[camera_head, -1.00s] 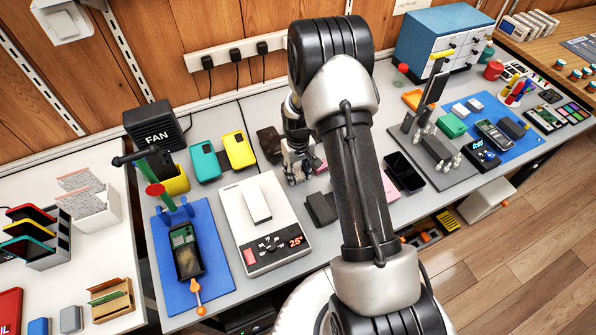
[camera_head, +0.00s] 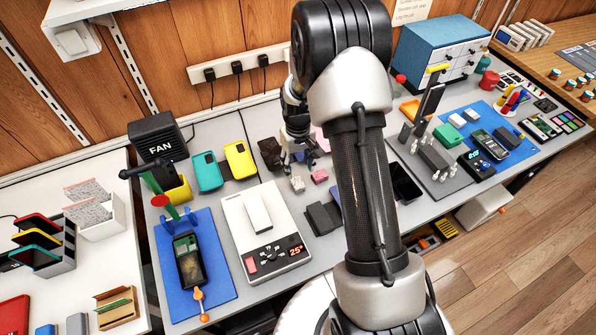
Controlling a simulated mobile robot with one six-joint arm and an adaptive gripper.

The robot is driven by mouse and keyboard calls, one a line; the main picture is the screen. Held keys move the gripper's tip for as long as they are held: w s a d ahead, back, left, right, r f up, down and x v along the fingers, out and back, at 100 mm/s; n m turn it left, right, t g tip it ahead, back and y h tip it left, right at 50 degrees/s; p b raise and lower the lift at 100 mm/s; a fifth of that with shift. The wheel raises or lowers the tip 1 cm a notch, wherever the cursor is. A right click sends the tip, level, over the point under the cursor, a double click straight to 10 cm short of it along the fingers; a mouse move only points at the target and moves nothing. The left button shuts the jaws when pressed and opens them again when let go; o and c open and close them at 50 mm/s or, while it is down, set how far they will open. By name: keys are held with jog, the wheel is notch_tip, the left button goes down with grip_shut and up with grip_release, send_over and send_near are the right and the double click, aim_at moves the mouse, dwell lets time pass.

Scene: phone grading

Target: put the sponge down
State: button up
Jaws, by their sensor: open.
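My gripper (camera_head: 302,153) is open and points down above the grey bench, partly hidden by my own arm. A small pink block (camera_head: 319,177), which looks like the sponge, lies on the bench just below and in front of the gripper, apart from its fingers. A small whitish block (camera_head: 297,184) lies to its left. Another pink thing (camera_head: 321,139) shows behind the gripper, partly covered; I cannot tell what it is.
A dark brown block (camera_head: 271,154) stands left of the gripper. Dark grey pads (camera_head: 324,217) lie in front. A white heating plate (camera_head: 283,259) is at the front left, and a black phone (camera_head: 405,182) lies right of my arm.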

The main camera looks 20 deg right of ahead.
jog(key=s+a+r+t, duration=0.1)
jog(key=s+a+r, duration=0.25)
jog(key=r, duration=0.75)
jog(key=s+a+r+t, duration=0.15)
jog(key=s+r, duration=0.25)
jog(key=r, duration=0.7)
jog(key=s+a+r+t, duration=0.1)
jog(key=s+r, duration=0.3)
jog(key=s, duration=0.5)
jog(key=s+a+r+t, duration=0.1)
jog(key=s+a+r, duration=0.3)
jog(key=s, duration=0.6)
jog(key=shift+s+r, duration=0.25)
jog(key=shift+r, duration=0.05)
jog(key=shift+a, duration=0.1)
